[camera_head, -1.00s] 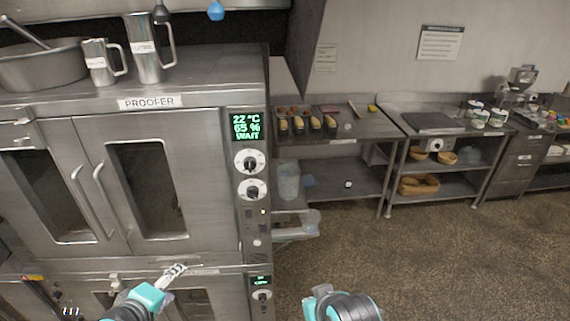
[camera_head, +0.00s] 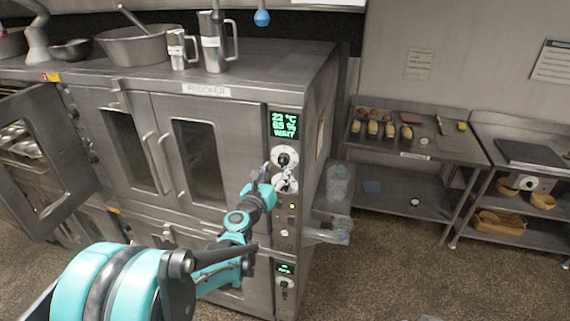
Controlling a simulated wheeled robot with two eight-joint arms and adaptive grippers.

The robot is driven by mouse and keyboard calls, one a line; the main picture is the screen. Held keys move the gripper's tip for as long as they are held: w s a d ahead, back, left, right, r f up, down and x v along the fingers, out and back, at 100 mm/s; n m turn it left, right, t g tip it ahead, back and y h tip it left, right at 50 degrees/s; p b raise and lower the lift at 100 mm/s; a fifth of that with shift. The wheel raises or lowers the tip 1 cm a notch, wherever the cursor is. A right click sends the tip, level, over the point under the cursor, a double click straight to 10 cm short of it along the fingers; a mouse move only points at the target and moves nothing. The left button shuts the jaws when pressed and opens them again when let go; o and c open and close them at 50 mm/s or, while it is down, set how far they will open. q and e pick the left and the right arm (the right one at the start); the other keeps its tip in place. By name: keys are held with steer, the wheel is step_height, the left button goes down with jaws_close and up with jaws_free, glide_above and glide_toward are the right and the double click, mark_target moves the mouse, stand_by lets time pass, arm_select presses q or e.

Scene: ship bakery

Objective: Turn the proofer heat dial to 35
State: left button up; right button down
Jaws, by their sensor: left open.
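The proofer (camera_head: 237,108) is a steel cabinet with two windowed doors and a narrow control panel on its right side. Its green display (camera_head: 284,124) reads 22 °C, 65 % and WAIT. Below the display is a white upper dial (camera_head: 286,153) with a black knob. My right gripper is not in view.
An oven door (camera_head: 45,165) stands open at the left. Metal jugs (camera_head: 215,45) and a bowl (camera_head: 137,45) stand on the proofer. A lower unit with its own small display (camera_head: 285,269) is beneath.

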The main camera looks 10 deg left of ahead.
mark_target(281, 163)
arm_select(q)
steer(key=w, duration=0.2)
steer(key=shift+w+d, duration=0.25)
steer(key=shift+w, duration=0.4)
steer(key=c, duration=1.2)
steer(key=shift+o, duration=0.2)
